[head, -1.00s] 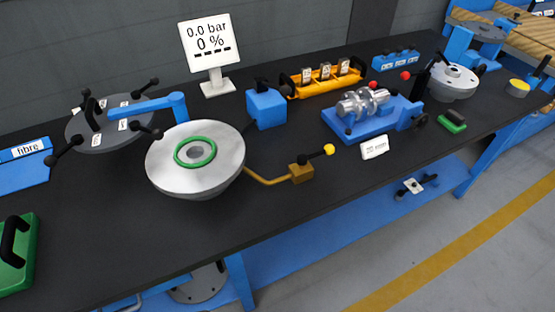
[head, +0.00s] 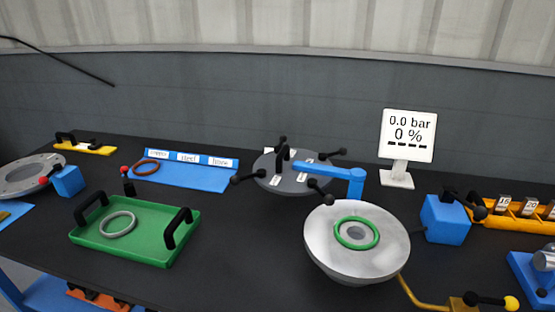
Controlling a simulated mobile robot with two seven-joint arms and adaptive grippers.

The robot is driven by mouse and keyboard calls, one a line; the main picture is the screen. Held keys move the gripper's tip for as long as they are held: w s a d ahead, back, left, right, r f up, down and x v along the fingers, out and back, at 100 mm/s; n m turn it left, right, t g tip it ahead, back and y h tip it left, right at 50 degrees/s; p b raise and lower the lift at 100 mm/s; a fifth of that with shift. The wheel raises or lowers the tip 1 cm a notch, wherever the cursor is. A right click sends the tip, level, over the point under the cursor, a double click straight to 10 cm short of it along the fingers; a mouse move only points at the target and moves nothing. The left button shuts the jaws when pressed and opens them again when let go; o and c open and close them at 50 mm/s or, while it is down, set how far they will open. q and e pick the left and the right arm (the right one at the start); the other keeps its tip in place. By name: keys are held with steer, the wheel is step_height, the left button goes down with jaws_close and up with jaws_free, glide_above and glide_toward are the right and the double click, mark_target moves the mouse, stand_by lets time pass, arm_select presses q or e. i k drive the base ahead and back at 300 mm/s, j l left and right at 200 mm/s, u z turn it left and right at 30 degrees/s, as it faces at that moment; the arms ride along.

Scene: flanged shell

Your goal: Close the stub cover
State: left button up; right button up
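A silver round stub (head: 325,253), shaped like a bowl with a flat top face, stands on the dark bench right of centre. A green ring (head: 336,234) lies on its top around a central hole. A dark grey disc cover (head: 290,189) with several black-knobbed handles and small white labels is behind and left of the stub. A blue swing arm (head: 325,170) joins the cover to a blue post (head: 356,185) behind the stub. The cover is swung aside, clear of the stub's top. Neither gripper is in view.
A sign (head: 408,136) reads 0.0 bar and 0 %. A green tray (head: 150,245) with a grey ring (head: 118,224) is at left. A blue rack (head: 205,178) holds a brown ring (head: 146,168). A blue block (head: 444,220) and a brass-coloured lever (head: 415,294) are right of the stub.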

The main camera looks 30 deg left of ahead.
mark_target(289, 171)
steer(key=u, duration=0.9)
steer(key=j+u, duration=0.1)
steer(key=j, duration=0.45)
steer(key=i+j, duration=0.15)
steer(key=j, duration=0.35)
steer(key=j+u, duration=0.15)
steer(key=j, duration=0.4)
steer(key=i, duration=0.05)
